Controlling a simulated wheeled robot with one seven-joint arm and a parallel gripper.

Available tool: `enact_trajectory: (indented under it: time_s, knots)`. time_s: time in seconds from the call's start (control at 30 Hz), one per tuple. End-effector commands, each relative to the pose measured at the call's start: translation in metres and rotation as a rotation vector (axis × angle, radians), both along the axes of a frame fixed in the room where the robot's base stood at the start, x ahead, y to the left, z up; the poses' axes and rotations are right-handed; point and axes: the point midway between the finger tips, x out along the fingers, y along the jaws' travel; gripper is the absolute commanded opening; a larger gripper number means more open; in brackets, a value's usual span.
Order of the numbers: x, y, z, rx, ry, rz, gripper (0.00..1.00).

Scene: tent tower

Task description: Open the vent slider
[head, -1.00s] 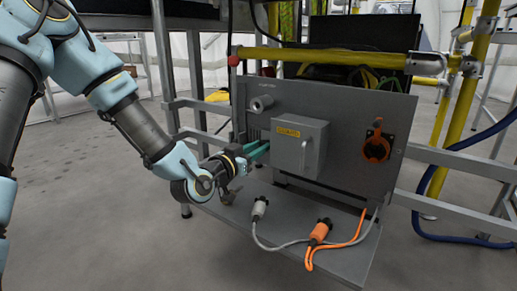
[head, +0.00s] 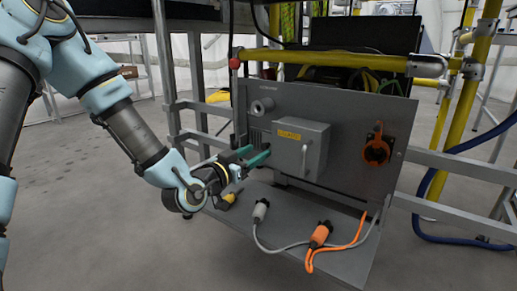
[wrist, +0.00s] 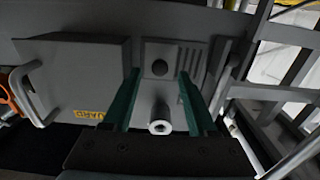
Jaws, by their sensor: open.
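The grey panel (head: 345,115) carries a slotted vent plate (head: 257,136), left of the guard box. In the wrist view, the vent plate (wrist: 172,58) shows dark slots and a dark round knob (wrist: 160,68), which I take to be the slider's knob. My gripper (head: 262,154) is at the vent's lower part in the head view. In the wrist view, its two green fingers (wrist: 158,76) are apart, one on each side of the knob's line. Nothing is seen held, and I cannot tell whether the fingers touch the plate. The fingers partly hide the vent in the head view.
The grey guard box (head: 300,150) with a handle and yellow label juts out beside the vent. A round grey socket (head: 263,106) sits above it. Grey (head: 260,211) and orange (head: 320,234) plugs with cables lie on the lower shelf (head: 335,265). A yellow rail (head: 320,57) runs above.

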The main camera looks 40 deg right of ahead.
Motion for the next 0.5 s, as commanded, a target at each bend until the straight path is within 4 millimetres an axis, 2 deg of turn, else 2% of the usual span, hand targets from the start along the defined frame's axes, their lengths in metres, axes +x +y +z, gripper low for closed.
enact_trajectory:
  time_s: [0.27,0.5]
  knots:
    - [-0.016,0.059,0.003,0.004,0.004,0.001,0.58]
    - [-0.02,0.077,0.003,0.002,0.003,0.0,0.58]
